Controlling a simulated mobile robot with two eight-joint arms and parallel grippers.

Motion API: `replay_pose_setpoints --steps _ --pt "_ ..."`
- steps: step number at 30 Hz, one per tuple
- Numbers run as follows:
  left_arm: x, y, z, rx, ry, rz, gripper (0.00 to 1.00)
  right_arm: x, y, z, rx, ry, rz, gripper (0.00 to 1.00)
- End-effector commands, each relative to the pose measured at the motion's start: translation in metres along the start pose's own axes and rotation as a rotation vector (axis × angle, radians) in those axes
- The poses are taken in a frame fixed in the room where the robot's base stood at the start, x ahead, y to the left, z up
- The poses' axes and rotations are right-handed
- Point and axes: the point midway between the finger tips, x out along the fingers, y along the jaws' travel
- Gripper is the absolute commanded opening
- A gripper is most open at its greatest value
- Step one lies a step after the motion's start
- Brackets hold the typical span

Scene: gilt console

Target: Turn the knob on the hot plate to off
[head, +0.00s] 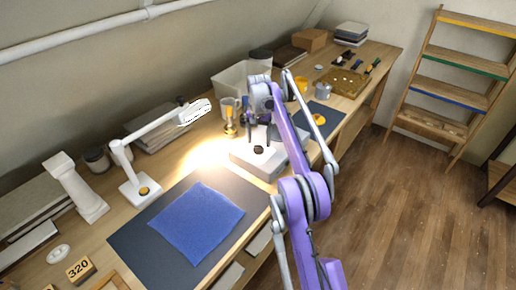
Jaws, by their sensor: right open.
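The hot plate (247,158) is a low pale box on the bench, at the middle of the head view. A small dark round spot (258,150) shows on it; I cannot tell whether this is the knob. My purple right arm comes in from the lower right and covers the hot plate's right part. My right gripper (258,133) is open above the hot plate, pointing down. I cannot tell whether its fingers touch anything. My left gripper is not in view.
A lit white desk lamp (135,160) stands left of the hot plate. A blue cloth (197,222) lies on a dark mat (135,240) in front. A brass object (230,125), a mug and a pale bin (232,82) stand close behind. A wooden tray (345,85) lies farther right.

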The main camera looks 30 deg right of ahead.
Motion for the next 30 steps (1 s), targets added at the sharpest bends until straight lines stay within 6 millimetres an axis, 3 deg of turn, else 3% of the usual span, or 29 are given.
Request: replay_pose_setpoints --steps 1,6,17,20,30 --pt "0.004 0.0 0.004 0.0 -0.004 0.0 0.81 0.011 0.0 0.001 0.0 -0.001 0.001 0.78" --pt "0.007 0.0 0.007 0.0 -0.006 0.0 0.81 0.028 0.0 0.001 -0.001 0.0 0.0 0.78" --pt "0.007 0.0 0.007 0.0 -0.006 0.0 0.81 0.032 0.0 0.0 -0.001 0.001 0.0 0.78" --pt "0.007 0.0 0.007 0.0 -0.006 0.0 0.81 0.032 0.0 0.0 -0.001 0.001 0.0 0.64" --pt "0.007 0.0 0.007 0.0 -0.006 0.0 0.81 0.032 0.0 0.0 -0.001 0.001 0.0 0.03"
